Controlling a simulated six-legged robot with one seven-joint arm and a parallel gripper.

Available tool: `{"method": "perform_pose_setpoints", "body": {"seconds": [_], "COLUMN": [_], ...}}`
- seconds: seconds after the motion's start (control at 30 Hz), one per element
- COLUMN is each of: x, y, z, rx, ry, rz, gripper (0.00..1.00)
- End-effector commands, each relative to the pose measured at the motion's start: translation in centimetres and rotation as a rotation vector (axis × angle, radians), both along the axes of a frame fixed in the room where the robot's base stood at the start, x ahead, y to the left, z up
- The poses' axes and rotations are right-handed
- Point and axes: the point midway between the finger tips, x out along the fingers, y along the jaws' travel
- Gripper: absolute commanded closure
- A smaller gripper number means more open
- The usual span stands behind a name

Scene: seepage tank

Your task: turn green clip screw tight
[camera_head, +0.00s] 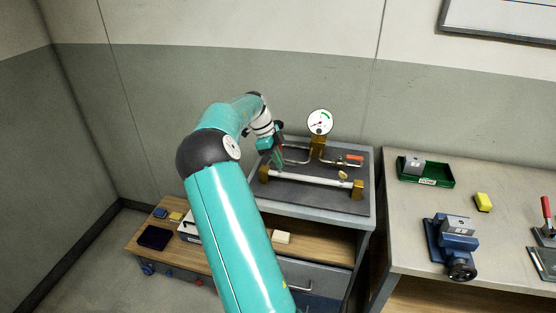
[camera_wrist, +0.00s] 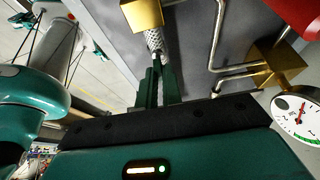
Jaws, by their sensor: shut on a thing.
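My gripper (camera_head: 278,158) reaches down at the left end of the test rig on the grey bench. In the wrist view its narrow dark green fingers (camera_wrist: 160,75) are closed together at the end of a short braided hose (camera_wrist: 155,41), below a brass block (camera_wrist: 142,14). They are shut on the green clip screw, which is mostly hidden between the fingertips. How far it is turned cannot be told. In the head view the clip is too small and covered to make out.
A silver tube (camera_head: 310,179) runs between brass blocks on the rig. A pressure gauge (camera_head: 320,122) stands behind, with a red valve handle (camera_head: 354,157) to its right. The right bench holds a green tray (camera_head: 440,180), a yellow block (camera_head: 483,202) and a blue vise (camera_head: 452,246).

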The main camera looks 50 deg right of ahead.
Motion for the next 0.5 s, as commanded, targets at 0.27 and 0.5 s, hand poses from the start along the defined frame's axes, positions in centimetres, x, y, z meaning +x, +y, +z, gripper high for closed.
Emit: {"method": "perform_pose_setpoints", "body": {"seconds": [0.27,0.5], "x": [0.02,0.16], "y": [0.03,0.06], "z": [-0.04,0.36], "rx": [0.0,-0.001], "ry": [0.0,0.0], "rz": [0.001,0.001], "gripper": [0.71,0.71]}}
